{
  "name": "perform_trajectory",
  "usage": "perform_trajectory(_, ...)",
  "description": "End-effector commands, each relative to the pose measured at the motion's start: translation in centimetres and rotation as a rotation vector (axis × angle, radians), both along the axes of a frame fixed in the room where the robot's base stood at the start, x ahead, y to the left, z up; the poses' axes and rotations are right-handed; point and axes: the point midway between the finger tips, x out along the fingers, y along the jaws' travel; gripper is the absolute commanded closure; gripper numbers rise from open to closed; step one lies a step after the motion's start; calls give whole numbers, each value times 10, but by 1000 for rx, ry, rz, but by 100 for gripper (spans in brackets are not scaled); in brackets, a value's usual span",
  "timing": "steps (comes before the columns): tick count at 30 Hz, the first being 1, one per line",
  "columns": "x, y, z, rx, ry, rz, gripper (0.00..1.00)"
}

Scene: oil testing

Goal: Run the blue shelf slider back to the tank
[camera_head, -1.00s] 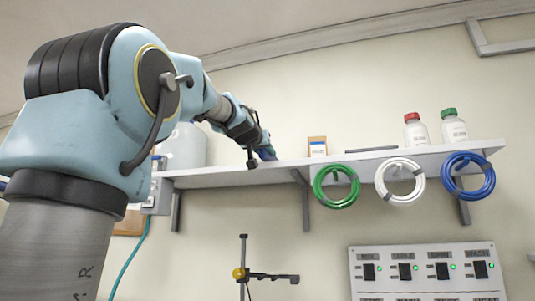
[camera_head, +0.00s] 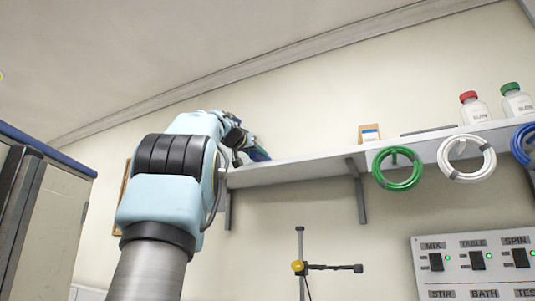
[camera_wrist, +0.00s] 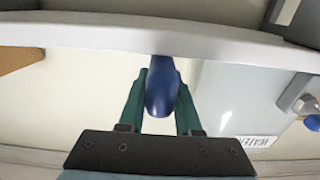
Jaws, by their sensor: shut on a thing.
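The blue slider (camera_wrist: 162,88) is a rounded blue piece between the green fingers of my gripper (camera_wrist: 160,75) in the wrist view. My gripper is shut on it, at the front edge of the white shelf (camera_wrist: 110,31). In the head view my gripper (camera_head: 247,143) and the slider's blue (camera_head: 259,154) show small near the left end of the shelf (camera_head: 310,168). The tank (camera_wrist: 228,95), pale and labelled "WATER", is just right of the slider in the wrist view. My arm hides it in the head view.
Green (camera_head: 397,169) and white (camera_head: 466,158) hose coils hang from the shelf's front, farther right. A small box (camera_head: 369,134) and bottles (camera_head: 474,108) stand on top. A clamp stand (camera_head: 301,262) and switch panel (camera_head: 480,262) are below. A cabinet (camera_head: 55,215) stands left.

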Motion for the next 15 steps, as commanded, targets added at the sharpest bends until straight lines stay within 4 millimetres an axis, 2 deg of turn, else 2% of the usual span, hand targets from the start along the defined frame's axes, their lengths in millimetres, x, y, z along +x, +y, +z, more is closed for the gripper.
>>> perform_trajectory(14,4,7,0,0,0,5,100)
perform_trajectory(15,4,7,0,0,0,5,66)
